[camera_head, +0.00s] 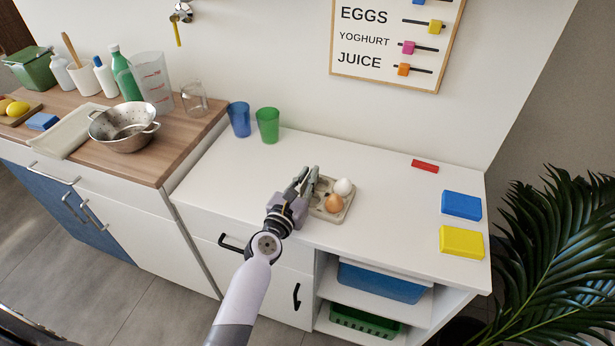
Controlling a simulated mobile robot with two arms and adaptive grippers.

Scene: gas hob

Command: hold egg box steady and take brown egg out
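The grey egg box (347,207) lies on the white worktop near its front edge. A brown egg (334,203) sits in its front part, and a white egg (343,187) sits just behind it. The other visible cups look empty. My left gripper (309,178) is at the left side of the box, its fingers over or against the left edge. The gripper covers part of that side, and I cannot tell whether the fingers grip the wall. My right gripper is not in view.
A blue cup (239,119) and a green cup (268,125) stand behind to the left. A red block (425,166), a blue box (461,205) and a yellow box (461,242) lie to the right. The worktop between them and the egg box is clear.

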